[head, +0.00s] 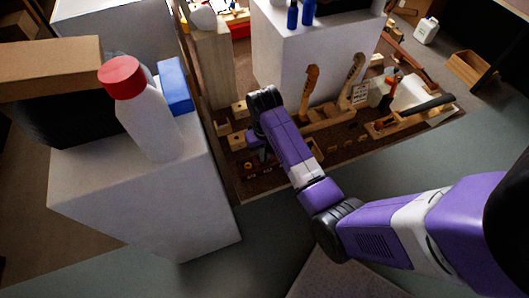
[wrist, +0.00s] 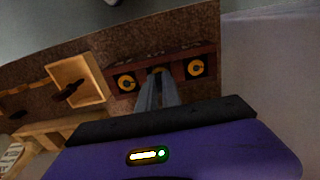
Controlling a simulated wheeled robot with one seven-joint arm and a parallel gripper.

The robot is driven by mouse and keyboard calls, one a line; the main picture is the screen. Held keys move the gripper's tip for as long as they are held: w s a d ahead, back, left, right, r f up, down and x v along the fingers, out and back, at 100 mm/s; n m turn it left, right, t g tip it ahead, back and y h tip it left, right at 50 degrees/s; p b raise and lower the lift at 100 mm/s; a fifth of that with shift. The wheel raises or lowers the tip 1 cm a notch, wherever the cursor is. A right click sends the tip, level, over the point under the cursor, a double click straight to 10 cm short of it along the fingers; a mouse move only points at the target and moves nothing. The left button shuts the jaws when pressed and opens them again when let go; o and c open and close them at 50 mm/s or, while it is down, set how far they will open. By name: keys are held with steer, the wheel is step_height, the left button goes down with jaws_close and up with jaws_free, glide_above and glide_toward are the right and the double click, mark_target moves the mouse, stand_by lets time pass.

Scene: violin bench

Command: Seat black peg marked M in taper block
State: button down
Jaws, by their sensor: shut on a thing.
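In the wrist view, the two grey fingers of my gripper (wrist: 157,82) point at the middle of a dark reddish-brown block (wrist: 175,61). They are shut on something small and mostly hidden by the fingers. I take it to be the peg, but no M mark can be read. The block has a yellow ring with a dark centre on either side of the fingers (wrist: 127,83) (wrist: 196,67), and a bit of yellow shows at the fingertips. In the head view, my gripper (head: 257,155) hangs low over the near left corner of the bench, partly hidden by my wrist.
A light wooden tray (wrist: 92,69) with a dark piece in it lies left of the block in the wrist view. In the head view, wooden violin parts (head: 350,88) and tools stand to the right. A white cabinet with a red-capped bottle (head: 150,120) stands to the left.

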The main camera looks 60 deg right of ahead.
steer(key=shift+f, duration=0.15)
steer(key=c, duration=1.5)
jaws_free()
steer(key=shift+o, duration=0.2)
step_height(320, 180, up, 8)
steer(key=shift+f+b, duration=0.1)
steer(key=shift+b, duration=0.25)
